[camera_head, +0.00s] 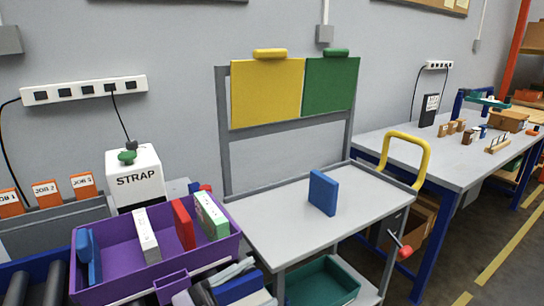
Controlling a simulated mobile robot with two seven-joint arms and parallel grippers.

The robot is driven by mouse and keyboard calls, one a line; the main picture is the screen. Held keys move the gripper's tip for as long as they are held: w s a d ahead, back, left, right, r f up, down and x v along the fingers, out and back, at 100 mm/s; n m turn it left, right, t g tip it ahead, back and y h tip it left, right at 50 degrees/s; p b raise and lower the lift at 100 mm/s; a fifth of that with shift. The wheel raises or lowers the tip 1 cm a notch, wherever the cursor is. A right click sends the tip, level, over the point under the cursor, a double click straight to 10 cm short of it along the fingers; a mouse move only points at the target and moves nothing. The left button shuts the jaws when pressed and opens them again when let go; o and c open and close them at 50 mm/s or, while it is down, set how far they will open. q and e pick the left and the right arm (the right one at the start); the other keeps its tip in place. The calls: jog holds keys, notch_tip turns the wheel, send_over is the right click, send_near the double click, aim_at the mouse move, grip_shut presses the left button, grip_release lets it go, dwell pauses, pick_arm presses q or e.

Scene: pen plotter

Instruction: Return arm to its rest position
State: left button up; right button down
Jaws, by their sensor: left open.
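Grey, dark and blue parts at the bottom edge, just right of the purple bin, look like my left gripper (222,284) and its wrist. They are low in front of the grey cart (285,235) and partly cut off by the frame. The gripper is open, and I see nothing held in it. A blue block (323,193) stands upright on the cart top, apart from the gripper. My right gripper is out of view.
The purple bin (172,284) holds blue, white, red and green upright pieces. A white STRAP box (134,178) stands behind it. Yellow (266,92) and green (329,84) panels hang above the cart. A long table (450,165) is at right. Most of the cart top is clear.

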pick_arm(q)
jog(key=s+a+f+n+t+y+p, duration=0.1)
jog(key=a+f+n+t+y, duration=0.35)
jog(key=f+n+y, duration=0.3)
jog(key=a+f+n+t+y, duration=0.3)
jog(key=a+f+n+y, duration=0.3)
jog(key=f+n, duration=0.2)
jog(key=s+a+f+n+g+y, duration=0.4)
jog(key=s+a+f+g, duration=0.1)
jog(key=s+f, duration=0.7)
jog(key=shift+s+a+g+y+p, duration=0.2)
jog(key=shift+a+g+y+p, duration=0.15)
jog(key=shift+a, duration=0.25)
